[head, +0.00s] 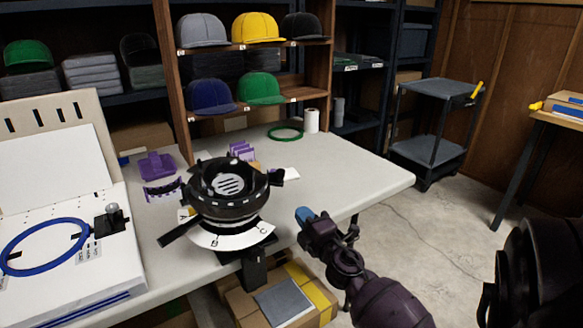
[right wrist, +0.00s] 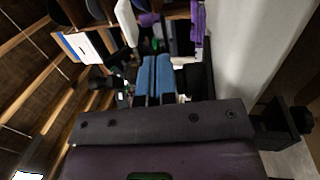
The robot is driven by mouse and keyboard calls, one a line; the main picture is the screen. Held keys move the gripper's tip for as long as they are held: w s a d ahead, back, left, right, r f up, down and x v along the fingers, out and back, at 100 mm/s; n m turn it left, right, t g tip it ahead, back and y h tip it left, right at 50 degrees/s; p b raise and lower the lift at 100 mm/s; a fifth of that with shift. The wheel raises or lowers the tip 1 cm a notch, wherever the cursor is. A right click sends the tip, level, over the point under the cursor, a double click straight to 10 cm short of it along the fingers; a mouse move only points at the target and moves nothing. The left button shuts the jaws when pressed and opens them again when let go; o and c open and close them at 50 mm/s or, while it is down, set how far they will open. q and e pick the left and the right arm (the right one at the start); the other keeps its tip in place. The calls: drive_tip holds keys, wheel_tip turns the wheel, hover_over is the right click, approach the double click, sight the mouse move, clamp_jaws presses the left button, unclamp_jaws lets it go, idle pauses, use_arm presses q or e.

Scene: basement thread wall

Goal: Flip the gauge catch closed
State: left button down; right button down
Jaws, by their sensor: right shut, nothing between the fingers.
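The black round gauge (head: 228,190) stands at the table's front edge, above a white scale plate (head: 232,236) with letters, B and C among them. A black lever (head: 180,227) sticks out at its lower left, and a small black block (head: 277,178) sits on its right side. I cannot tell which part is the catch. My right gripper (head: 304,216) is to the right of the gauge, apart from it, just past the table's front edge. Its blue fingers (right wrist: 154,80) are together and empty in the right wrist view. My left gripper is not in view.
The white table (head: 345,170) is clear to the right of the gauge. Purple parts (head: 157,165) and a green ring (head: 286,133) lie behind it. A white board with a blue ring (head: 45,246) is at left. A cart (head: 436,120) stands at right.

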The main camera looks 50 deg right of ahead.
drive_tip(key=shift+v, duration=0.8)
